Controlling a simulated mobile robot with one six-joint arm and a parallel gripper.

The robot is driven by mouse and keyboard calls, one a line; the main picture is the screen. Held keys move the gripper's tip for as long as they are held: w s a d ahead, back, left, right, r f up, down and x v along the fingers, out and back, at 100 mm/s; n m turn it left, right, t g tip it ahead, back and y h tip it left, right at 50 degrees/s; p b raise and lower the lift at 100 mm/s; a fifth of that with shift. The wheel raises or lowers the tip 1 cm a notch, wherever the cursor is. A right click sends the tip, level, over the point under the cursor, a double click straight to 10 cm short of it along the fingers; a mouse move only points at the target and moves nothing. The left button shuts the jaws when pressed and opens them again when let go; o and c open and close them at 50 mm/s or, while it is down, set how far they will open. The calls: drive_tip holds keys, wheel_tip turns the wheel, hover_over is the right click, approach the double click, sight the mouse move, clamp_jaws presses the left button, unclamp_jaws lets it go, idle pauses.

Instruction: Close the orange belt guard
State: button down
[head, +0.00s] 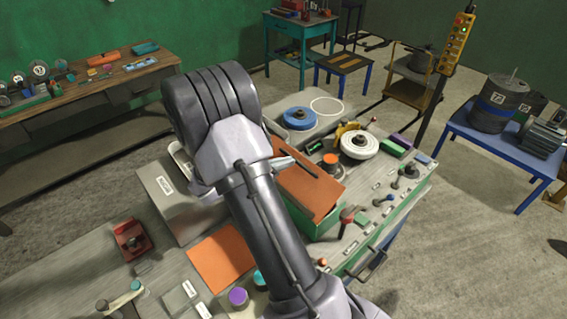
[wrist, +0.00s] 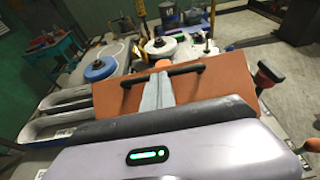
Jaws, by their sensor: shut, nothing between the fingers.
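The orange belt guard (head: 310,188) is a flat orange-brown cover over a green housing (head: 325,222) on the workbench. In the wrist view the guard (wrist: 205,83) fills the middle and has a black bar handle (wrist: 190,70) near its far edge. In the head view the guard looks slanted; I cannot tell how far it stands from the housing. My gripper (head: 308,165) is over the guard, with its fingers shut and empty. In the wrist view my fingertips (wrist: 160,76) overlap the handle; I cannot tell whether they touch it. My arm hides the guard's left part.
A blue disc (head: 299,118) and a white wheel (head: 359,144) stand behind the guard. A grey box (head: 172,205) is at the left, and a flat orange sheet (head: 220,258) lies nearer. Knobs and a red-headed lever (head: 348,214) stand at the right.

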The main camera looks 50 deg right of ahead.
sight(298, 166)
drive_tip(key=shift+s+d+y+p, duration=0.1)
drive_tip(key=shift+d+y+p, duration=0.6)
drive_tip(key=shift+p, duration=0.25)
drive_tip(key=d+y+p, duration=0.1)
drive_tip(key=d+f+y+p, duration=0.1)
drive_tip(key=y+p, duration=0.1)
drive_tip(key=shift+s+d+t, duration=0.15)
drive_tip(key=shift+d+t, duration=0.15)
drive_tip(key=shift+d+f+y+p, duration=0.6)
drive_tip(key=shift+f+y+p, duration=0.1)
drive_tip(key=shift+f+y, duration=0.2)
drive_tip(key=shift+d+f, duration=0.35)
drive_tip(key=shift+f, duration=0.1)
drive_tip(key=shift+s, duration=0.1)
